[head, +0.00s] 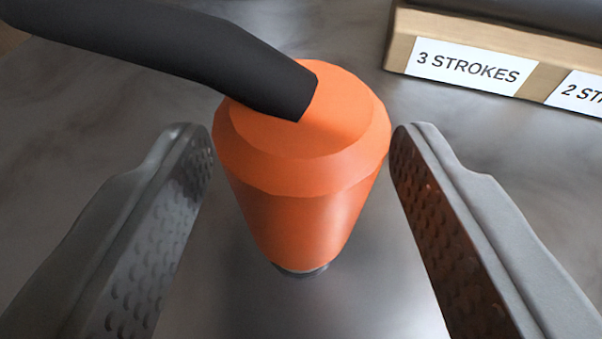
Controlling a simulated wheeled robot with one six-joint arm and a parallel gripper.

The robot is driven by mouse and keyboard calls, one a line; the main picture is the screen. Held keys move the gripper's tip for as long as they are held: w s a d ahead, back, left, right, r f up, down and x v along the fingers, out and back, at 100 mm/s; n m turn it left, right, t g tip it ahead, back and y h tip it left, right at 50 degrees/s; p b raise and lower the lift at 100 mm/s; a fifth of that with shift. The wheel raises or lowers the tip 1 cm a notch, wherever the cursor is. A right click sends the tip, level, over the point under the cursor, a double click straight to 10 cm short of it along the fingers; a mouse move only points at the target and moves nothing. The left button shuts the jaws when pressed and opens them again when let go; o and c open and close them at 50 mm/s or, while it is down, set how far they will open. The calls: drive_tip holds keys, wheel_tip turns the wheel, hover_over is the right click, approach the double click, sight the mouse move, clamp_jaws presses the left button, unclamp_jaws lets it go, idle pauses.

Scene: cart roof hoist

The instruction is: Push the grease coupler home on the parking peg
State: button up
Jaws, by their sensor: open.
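The orange grease coupler (305,195) stands in the middle of the head view, wider at its top and narrowing downward. A black hose (190,50) joins its top and runs off to the upper left. A small dark grey part (302,272) shows at its lower end. The coupler hides what is beneath it, so I cannot tell the parking peg or how far the coupler sits on it. My gripper (302,140) is open, with one finger on each side of the coupler. Narrow gaps seem to show between the fingertips and the coupler.
A wooden block (545,50) with white labels stands at the upper right, one reading "3 STROKES" (468,66), the other cut off by the frame edge. A dark cylindrical thing (540,12) lies above it. The grey surface (490,140) around the coupler looks bare.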

drive_tip(key=v, duration=1.7)
drive_tip(key=s+r+t, duration=0.1)
drive_tip(key=s+r, duration=1.4)
drive_tip(key=r, duration=0.1)
drive_tip(key=s+r+t, duration=0.1)
drive_tip(key=s+r, duration=0.3)
drive_tip(key=s, duration=0.6)
drive_tip(key=s+r, duration=0.4)
drive_tip(key=s, duration=0.6)
drive_tip(key=shift+d+t+y, duration=0.3)
drive_tip(key=shift+d+t, duration=0.05)
drive_tip(key=shift+t, duration=0.05)
